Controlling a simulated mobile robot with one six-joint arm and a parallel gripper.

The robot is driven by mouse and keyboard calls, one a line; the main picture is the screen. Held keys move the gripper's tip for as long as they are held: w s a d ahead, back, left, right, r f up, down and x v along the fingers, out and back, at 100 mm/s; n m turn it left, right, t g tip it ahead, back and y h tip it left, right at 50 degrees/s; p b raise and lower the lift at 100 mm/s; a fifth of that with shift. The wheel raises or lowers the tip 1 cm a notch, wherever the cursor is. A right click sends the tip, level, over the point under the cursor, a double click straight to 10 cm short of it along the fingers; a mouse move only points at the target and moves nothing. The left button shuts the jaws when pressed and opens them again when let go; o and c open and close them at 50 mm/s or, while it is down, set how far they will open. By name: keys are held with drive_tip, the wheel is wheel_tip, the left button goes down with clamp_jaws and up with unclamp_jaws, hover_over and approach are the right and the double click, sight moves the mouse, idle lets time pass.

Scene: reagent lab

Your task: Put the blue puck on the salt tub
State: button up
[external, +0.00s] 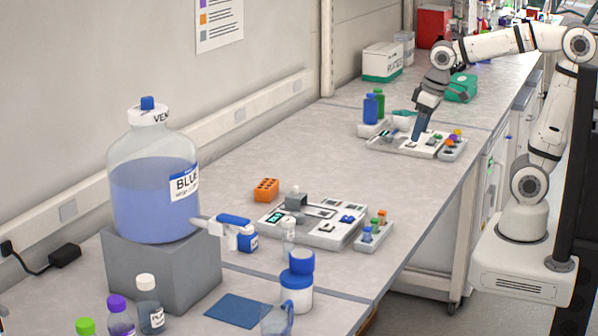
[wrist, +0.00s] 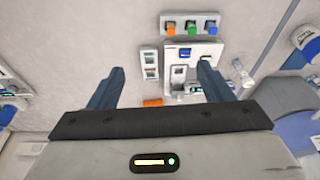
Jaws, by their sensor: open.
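My gripper (external: 421,135) is open and empty, pointing down over the far instrument tray in the external view. Its two blue-grey fingers stand wide apart in the wrist view (wrist: 160,86). A small blue piece (external: 348,219), perhaps the blue puck, lies on the nearer grey-white instrument tray, well away from my gripper; a blue piece also shows on a tray in the wrist view (wrist: 184,52). A white tub with blue bands (external: 297,300), perhaps the salt tub, stands upright in the foreground. I cannot read its label.
A large bottle of blue liquid (external: 155,195) stands on a grey block (external: 160,270). An orange rack (external: 266,189) and a small vial rack (external: 372,240) flank the nearer tray. Blue and green bottles (external: 374,107) stand beside the far tray. The bench between the trays is mostly clear.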

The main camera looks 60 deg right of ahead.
drive_tip(key=s+d+f, duration=0.4)
drive_tip(key=s, duration=0.3)
drive_tip(key=shift+s+d+f+m+t, duration=0.2)
drive_tip(key=shift+d+m+t, duration=0.1)
drive_tip(key=shift+d, duration=0.1)
